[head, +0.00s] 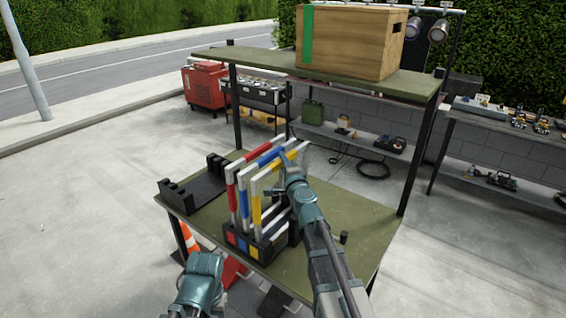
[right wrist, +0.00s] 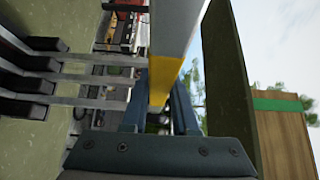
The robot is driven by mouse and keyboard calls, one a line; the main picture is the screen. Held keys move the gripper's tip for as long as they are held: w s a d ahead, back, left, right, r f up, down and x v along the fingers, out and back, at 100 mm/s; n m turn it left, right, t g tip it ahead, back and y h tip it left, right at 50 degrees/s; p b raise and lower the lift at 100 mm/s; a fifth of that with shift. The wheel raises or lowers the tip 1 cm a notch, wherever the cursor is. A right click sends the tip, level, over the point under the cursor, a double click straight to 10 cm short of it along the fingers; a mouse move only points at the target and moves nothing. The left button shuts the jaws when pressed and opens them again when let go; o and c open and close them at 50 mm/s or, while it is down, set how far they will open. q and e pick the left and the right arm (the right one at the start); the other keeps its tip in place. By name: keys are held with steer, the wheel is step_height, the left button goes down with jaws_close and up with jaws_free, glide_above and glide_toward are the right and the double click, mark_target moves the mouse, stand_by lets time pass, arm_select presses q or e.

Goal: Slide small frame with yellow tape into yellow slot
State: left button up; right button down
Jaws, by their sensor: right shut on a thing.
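The small frame with yellow tape (head: 256,205) stands roughly upright over the right side of the black slotted rack (head: 265,246), above its yellow mark (head: 254,253). I cannot tell whether its lower end is inside the slot. My right gripper (head: 287,160) is shut on this frame near its top. In the right wrist view, the yellow tape (right wrist: 166,68) shows between the fingers of the gripper (right wrist: 160,110). Frames with red tape (head: 231,198) and blue tape (head: 243,190) stand beside it in the rack. My left gripper (head: 203,272) is low in the head view, its fingers unclear.
The rack stands on a green table (head: 345,225) with a shelf above. A black holder (head: 192,183) lies at its left. A wooden crate (head: 350,40) sits on the upper shelf. The table's right part is mostly clear. An orange cone (head: 188,238) stands below.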

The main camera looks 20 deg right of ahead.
steer(key=shift+f, duration=0.2)
stand_by(0.3)
steer(key=c, duration=0.6)
jaws_free()
steer(key=shift+s, duration=0.15)
